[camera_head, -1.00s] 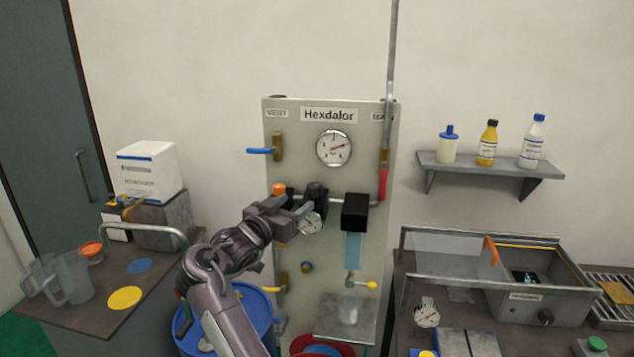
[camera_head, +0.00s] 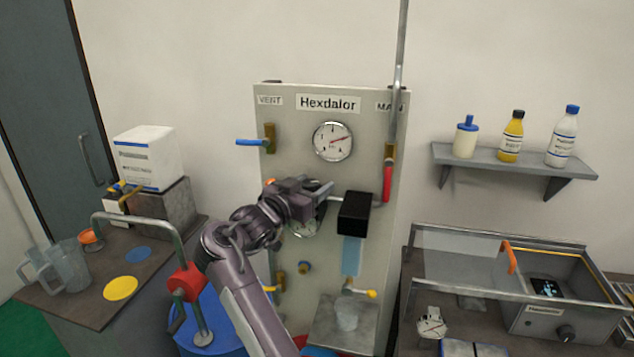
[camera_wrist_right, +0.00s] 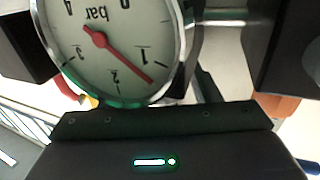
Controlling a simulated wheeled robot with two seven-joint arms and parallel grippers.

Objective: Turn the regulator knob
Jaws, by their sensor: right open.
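My right gripper (camera_head: 322,190) is open in front of the panel, at the level of the regulator. It covers the regulator knob in the head view, so I cannot tell whether the fingers are around it or touching it. The small round gauge (camera_head: 305,223) is just below the gripper, partly covered. In the right wrist view, this gauge (camera_wrist_right: 118,48) shows close and upside down, its red needle between 1 and 2 bar. Dark finger blocks stand apart at both sides there. My left gripper is not in view.
The grey Hexdalor panel (camera_head: 375,245) has a large gauge (camera_head: 332,141), a blue vent lever (camera_head: 252,142), a red main handle (camera_head: 387,183) and a black block (camera_head: 355,212) right of my gripper. A blue drum (camera_head: 223,325) stands below my arm.

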